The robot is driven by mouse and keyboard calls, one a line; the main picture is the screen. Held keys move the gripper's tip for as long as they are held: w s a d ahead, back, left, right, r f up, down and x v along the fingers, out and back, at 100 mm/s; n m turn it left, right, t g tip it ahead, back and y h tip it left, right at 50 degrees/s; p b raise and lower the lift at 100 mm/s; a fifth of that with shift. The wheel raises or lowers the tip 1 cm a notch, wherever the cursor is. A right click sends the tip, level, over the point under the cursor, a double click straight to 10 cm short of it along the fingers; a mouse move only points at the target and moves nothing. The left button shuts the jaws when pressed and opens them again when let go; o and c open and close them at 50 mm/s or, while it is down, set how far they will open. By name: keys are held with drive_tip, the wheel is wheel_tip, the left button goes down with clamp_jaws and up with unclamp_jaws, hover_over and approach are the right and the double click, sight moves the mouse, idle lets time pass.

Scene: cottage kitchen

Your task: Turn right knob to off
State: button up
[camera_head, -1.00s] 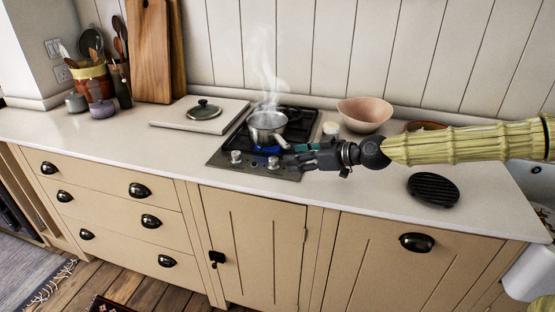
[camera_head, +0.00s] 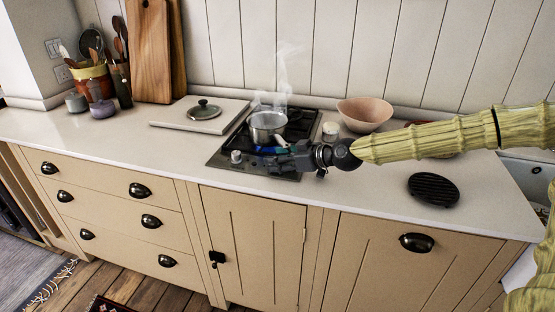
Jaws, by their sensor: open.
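The cooktop (camera_head: 219,159) is set into the counter, with a steaming metal pot (camera_head: 267,126) on its front burner. A blue flame shows under the pot. The left knob (camera_head: 236,157) is in clear view on the front strip. The right knob is hidden behind my gripper (camera_head: 266,157). My gripper is open, low over the front right of the cooktop and just in front of the pot, pointing left. I cannot tell whether its fingers touch the right knob.
A white jar (camera_head: 330,129) and a pink bowl (camera_head: 365,114) stand right of the cooktop. A black ribbed trivet (camera_head: 433,189) lies on the right counter. A pot lid (camera_head: 204,110) rests on a white board (camera_head: 168,120) at left. The front-left counter is clear.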

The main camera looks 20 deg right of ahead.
drive_tip(key=shift+w+a+f, duration=0.1)
drive_tip(key=shift+a, duration=0.05)
drive_tip(key=c, duration=0.9)
